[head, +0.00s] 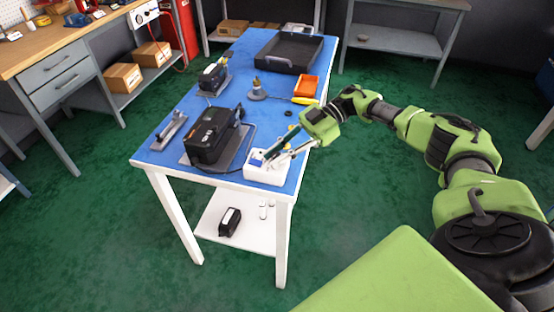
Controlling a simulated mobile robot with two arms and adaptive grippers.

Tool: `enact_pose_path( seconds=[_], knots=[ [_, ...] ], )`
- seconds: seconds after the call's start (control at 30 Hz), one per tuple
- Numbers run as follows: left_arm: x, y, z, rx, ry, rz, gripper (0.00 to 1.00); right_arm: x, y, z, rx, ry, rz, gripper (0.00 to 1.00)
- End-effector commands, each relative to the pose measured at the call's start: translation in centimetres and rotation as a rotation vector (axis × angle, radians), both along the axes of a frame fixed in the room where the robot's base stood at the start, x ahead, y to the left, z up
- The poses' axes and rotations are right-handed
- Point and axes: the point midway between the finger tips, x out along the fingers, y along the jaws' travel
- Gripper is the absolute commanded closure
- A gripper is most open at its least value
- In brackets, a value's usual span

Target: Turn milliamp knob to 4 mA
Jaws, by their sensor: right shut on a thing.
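A small white box (265,171) with a blue patch on its top sits at the near right corner of the blue-topped table (218,182). My right gripper (276,158) reaches over from the right with its fingers down at the top of this box. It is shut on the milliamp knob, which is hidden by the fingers. The knob's setting and any scale are too small to read. A black valve positioner (209,136) stands on a grey plate just left of the white box. My left gripper is not in view.
A second black device (213,77), a round metal piece (257,90), an orange bin (305,87) and a black tray (284,50) stand farther back on the table. A grey bracket (170,131) lies at the left edge. A black box (230,221) lies on the lower shelf.

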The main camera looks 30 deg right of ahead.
Motion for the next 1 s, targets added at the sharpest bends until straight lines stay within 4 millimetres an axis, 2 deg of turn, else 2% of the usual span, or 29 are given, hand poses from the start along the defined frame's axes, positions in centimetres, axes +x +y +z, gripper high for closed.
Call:
enact_pose_path(
  seconds=[0.47,0.5,0.57,0.87,1.0],
  knots=[
    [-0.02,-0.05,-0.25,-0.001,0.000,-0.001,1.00,-0.09,0.21,-0.11,0.002,0.002,0.019,1.00],
    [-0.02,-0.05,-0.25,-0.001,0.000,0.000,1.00,-0.09,0.21,-0.11,0.002,0.002,0.019,0.77],
    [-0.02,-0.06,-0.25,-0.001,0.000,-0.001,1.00,-0.09,0.22,-0.10,0.002,0.002,0.019,0.64],
    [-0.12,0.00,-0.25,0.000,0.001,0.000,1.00,-0.04,0.10,-0.03,0.001,0.000,0.017,0.64],
    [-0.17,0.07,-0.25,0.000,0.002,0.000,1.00,-0.02,-0.59,0.27,0.000,0.000,0.015,0.64]
  ],
)
